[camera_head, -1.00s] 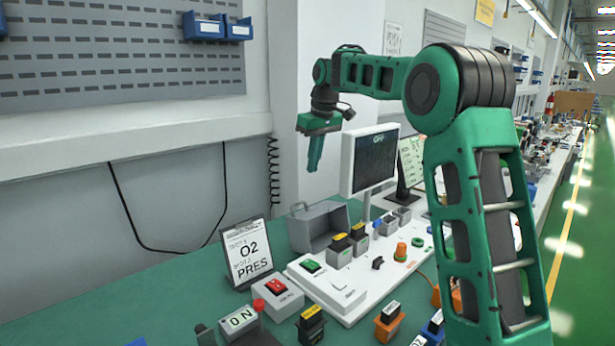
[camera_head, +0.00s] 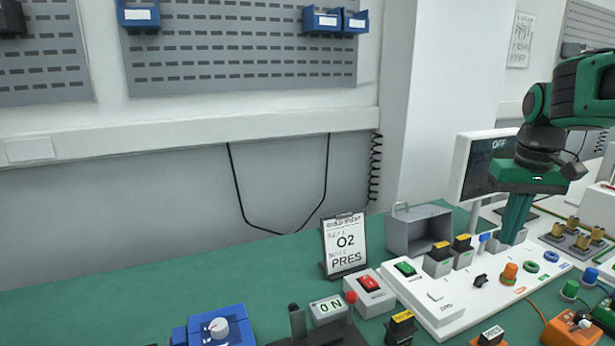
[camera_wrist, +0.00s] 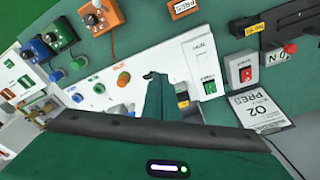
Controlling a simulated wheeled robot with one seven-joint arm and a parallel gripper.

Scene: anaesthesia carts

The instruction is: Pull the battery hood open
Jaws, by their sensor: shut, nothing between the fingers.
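A grey box-shaped hood with a small handle on top (camera_head: 418,230) stands at the back of the bench, left of the monitor. I take it for the battery hood; no label on it is readable. My gripper (camera_head: 513,238) is shut and empty, pointing down to the right of the hood, in front of the monitor, its tips close to the white panel. A clear gap separates it from the hood. In the wrist view my gripper (camera_wrist: 154,80) shows with fingers together over the panel. I cannot make out the hood there.
The white control panel (camera_head: 440,315) carries switches and knobs. The monitor (camera_head: 485,165) reads OFF. A sign (camera_head: 344,245) reads O2 PRES. A red switch box (camera_head: 369,290) and an ON box (camera_head: 328,310) stand nearby. The green bench at left (camera_head: 150,290) is mostly clear.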

